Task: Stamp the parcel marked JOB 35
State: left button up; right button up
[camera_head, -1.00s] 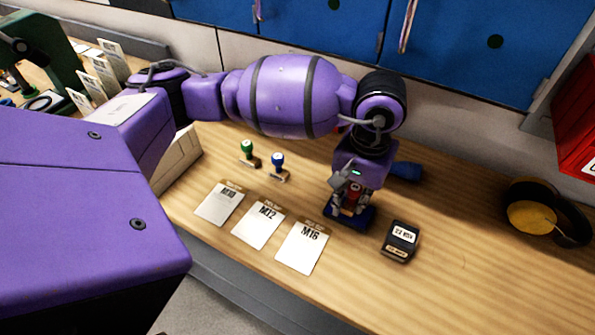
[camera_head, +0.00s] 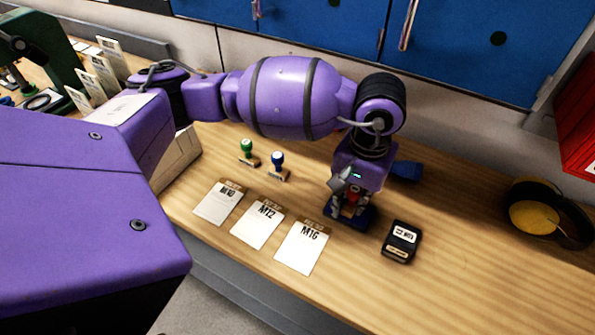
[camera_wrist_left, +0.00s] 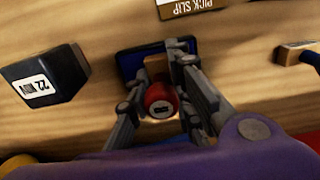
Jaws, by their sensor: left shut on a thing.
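My left gripper (camera_head: 347,203) points down and is shut on a stamp with a red handle (camera_wrist_left: 161,103). The stamp's wooden base (camera_wrist_left: 157,66) is over a dark blue ink pad (camera_wrist_left: 131,63), which also shows in the head view (camera_head: 363,220). I cannot tell whether the base touches the pad. A green-handled stamp (camera_head: 247,150) and a blue-handled stamp (camera_head: 278,163) stand to the left. No parcel with a readable JOB 35 mark shows. My right gripper is not in view.
Pick slips M10 (camera_head: 217,205), M12 (camera_head: 257,228) and M16 (camera_head: 301,250) lie along the bench front. A black block labelled 22 NOV (camera_head: 400,243) stands right of the pad. Yellow-and-black earmuffs (camera_head: 533,217) lie farther right. Bare bench (camera_head: 460,235) lies between them.

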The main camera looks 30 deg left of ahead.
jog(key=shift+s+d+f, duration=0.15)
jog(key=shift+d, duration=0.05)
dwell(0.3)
pick_arm(q)
jog(key=shift+f, duration=0.1)
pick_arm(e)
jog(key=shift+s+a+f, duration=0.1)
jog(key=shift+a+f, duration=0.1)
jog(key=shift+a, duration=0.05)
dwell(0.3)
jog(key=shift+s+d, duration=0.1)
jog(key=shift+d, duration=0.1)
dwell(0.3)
